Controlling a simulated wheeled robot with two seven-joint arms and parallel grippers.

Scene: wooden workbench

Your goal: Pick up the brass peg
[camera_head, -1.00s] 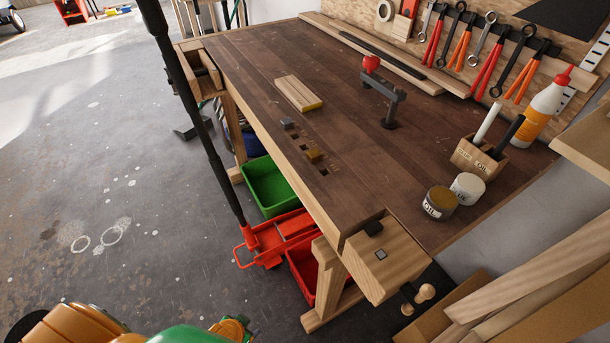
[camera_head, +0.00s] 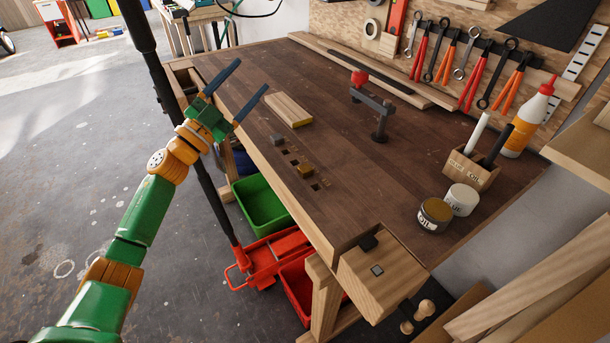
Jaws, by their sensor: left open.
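A small brass-coloured peg (camera_head: 306,171) stands in a row of square holes near the bench's front edge. A grey peg (camera_head: 277,139) stands at the far end of the same row. My left gripper (camera_head: 237,82) is open and empty, with two dark fingers pointing over the bench's far left part. It is up and left of the brass peg, well apart from it. My right gripper is out of view.
A wooden block (camera_head: 289,110) lies behind the row of holes. A holdfast with a red knob (camera_head: 359,78) stands mid-bench. An oil tin (camera_head: 434,215), a glue tin (camera_head: 462,199) and a wooden holder (camera_head: 470,169) are at right. The dark benchtop (camera_head: 350,180) is clear right of the holes.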

